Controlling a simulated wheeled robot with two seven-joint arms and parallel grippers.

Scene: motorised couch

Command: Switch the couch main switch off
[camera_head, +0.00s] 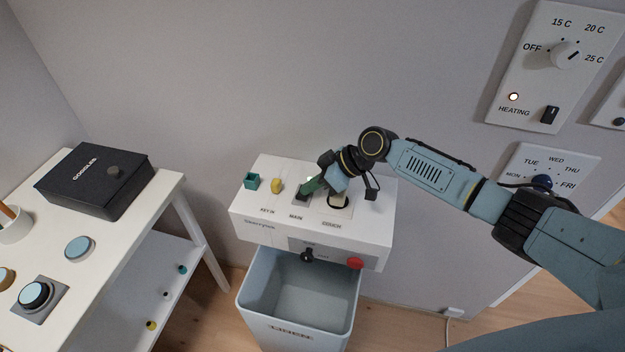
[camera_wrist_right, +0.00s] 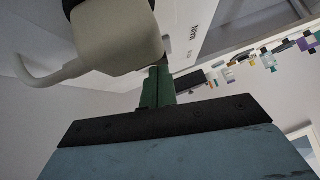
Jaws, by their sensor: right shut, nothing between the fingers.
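The couch control box (camera_head: 312,228) is white, with the labels KEY IN, MAIN and COUCH on its sloped top. The main switch (camera_head: 300,198) is a dark rocker above the MAIN label, partly hidden by my right gripper. My right gripper (camera_head: 308,188) is shut and empty, its green fingertips at the main switch; I cannot tell whether they touch it. In the right wrist view the shut green fingers (camera_wrist_right: 160,88) point at the white panel, with a dark part (camera_wrist_right: 190,82) beside them. My left gripper is not in view.
A teal block (camera_head: 251,181) and a yellow key-like piece (camera_head: 277,186) sit left on the box. A red button (camera_head: 355,263) is on its front. A grey bin (camera_head: 298,300) stands below. A white table (camera_head: 160,196) with a black box (camera_head: 95,180) is at left.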

